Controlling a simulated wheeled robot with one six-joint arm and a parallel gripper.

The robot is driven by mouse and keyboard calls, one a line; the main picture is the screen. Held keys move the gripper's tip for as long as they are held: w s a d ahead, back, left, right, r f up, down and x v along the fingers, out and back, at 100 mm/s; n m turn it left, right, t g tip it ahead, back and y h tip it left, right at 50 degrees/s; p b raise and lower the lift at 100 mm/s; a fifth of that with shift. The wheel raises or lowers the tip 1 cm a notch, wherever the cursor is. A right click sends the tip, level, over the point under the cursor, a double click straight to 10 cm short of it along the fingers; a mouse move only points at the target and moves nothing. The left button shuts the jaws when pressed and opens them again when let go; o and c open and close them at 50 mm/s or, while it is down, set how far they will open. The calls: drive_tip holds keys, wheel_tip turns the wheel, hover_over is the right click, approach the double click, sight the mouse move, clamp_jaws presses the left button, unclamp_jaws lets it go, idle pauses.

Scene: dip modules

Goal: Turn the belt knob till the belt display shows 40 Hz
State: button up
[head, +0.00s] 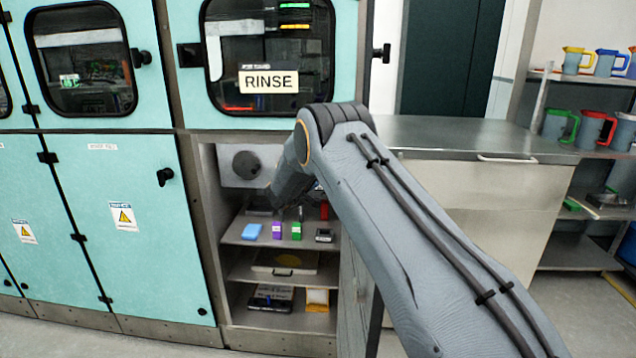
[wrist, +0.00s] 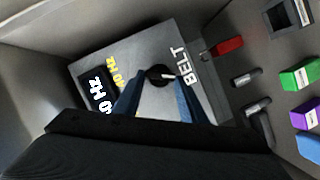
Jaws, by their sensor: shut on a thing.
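The grey belt box (wrist: 205,88) marked BELT is tilted in the wrist view. Its dark round knob (wrist: 158,75), with a pale pointer line, is on its face. My gripper (wrist: 162,78) is around the knob and shut on it, one finger on each side. The black display (wrist: 97,88) at the box's left shows white text ending in "0 Hz"; its first digit is hidden behind my finger or gripper body. Yellow lettering (wrist: 116,72) ending in "0 HZ" sits beside the display, its start also covered.
The work is inside an open cabinet with a shelf (head: 238,236). A blue block (head: 251,231), a purple block (head: 277,230) and a green block (head: 296,230) stand there. A red piece (wrist: 228,46) is close beside the box. Cabinet walls are close around my gripper.

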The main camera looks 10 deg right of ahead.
idle(0.4)
drive_tip(key=o, duration=1.1)
drive_tip(key=shift+a, duration=0.1)
drive_tip(key=v, duration=0.7)
drive_tip(key=shift+s+a+b, duration=0.25)
drive_tip(key=shift+b, duration=0.15)
